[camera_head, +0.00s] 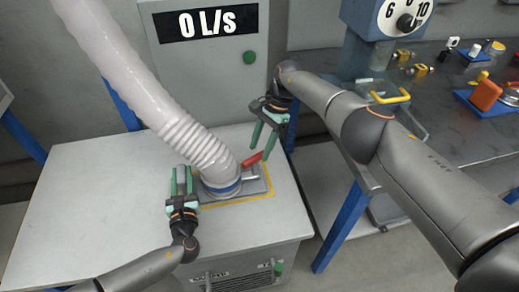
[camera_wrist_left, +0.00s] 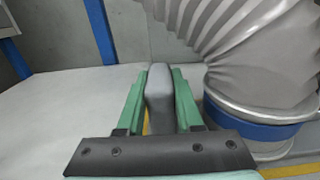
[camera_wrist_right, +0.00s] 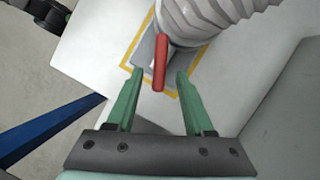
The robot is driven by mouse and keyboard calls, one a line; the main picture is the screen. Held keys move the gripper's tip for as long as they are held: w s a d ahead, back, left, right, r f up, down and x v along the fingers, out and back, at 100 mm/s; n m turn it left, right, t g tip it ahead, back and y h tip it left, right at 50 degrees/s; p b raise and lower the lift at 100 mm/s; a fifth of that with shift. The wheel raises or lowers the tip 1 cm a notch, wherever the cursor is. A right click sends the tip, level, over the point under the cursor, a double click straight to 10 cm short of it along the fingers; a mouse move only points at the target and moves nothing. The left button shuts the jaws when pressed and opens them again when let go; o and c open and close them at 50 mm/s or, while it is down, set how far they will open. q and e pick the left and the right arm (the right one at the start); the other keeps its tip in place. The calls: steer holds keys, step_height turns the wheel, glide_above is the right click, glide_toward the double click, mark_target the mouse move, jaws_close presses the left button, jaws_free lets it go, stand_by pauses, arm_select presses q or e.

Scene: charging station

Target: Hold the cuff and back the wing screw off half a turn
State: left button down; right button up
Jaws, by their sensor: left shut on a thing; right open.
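A pale ribbed hose (camera_head: 165,105) comes down to a cuff with a blue band (camera_head: 222,187) on a grey base plate on the white cabinet top. The blue band also shows in the left wrist view (camera_wrist_left: 250,128). My left gripper (camera_head: 182,173) is shut on a grey upright grip (camera_wrist_left: 160,95) beside the cuff. The red wing screw (camera_head: 252,159) sticks up at the cuff's right side. My right gripper (camera_head: 261,152) is open and points down at it. In the right wrist view the red wing screw (camera_wrist_right: 160,62) lies between the fingertips, with gaps on both sides.
A yellow outline (camera_head: 236,201) surrounds the base plate. A panel behind reads "0 L/s" (camera_head: 208,23) and has a green button (camera_head: 250,57). A dark workbench (camera_head: 455,110) with several small parts stands at the right. The cabinet top's left side (camera_head: 90,195) is clear.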

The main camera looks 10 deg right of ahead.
steer(key=v, duration=1)
steer(key=shift+r, duration=0.3)
steer(key=shift+a, duration=0.1)
steer(key=t+h, duration=0.2)
steer(key=h, duration=0.2)
glide_toward(250, 160)
step_height(250, 160, down, 8)
steer(key=shift+a+f, duration=0.15)
steer(key=shift+f, duration=0.1)
steer(key=shift+c, duration=0.3)
jaws_close()
stand_by(0.3)
